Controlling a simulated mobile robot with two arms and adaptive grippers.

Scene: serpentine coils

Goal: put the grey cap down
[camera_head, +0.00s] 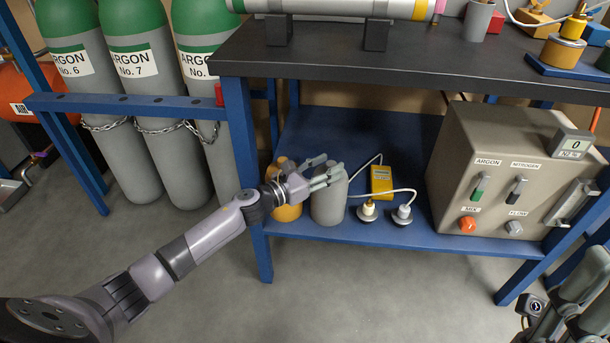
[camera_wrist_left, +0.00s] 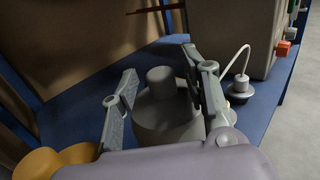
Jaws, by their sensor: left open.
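The grey cap (camera_head: 328,208) stands upright on the blue lower shelf (camera_head: 385,233), near its left end. In the left wrist view the grey cap (camera_wrist_left: 165,118) shows a narrow round top above a wider body. My left gripper (camera_head: 328,172) is at the top of the cap, and it shows large in the left wrist view (camera_wrist_left: 160,92). Its fingers are apart, one on each side of the cap; I cannot tell whether either touches it. My right gripper (camera_head: 575,305) is partly in view at the bottom right, and its opening cannot be made out.
An orange cap (camera_head: 287,211) stands just left of the grey cap. A yellow meter (camera_head: 381,181) and two cabled sensors (camera_head: 368,211) (camera_head: 402,214) are to the right, then a large control box (camera_head: 500,170). The black bench top (camera_head: 330,55) overhangs the shelf.

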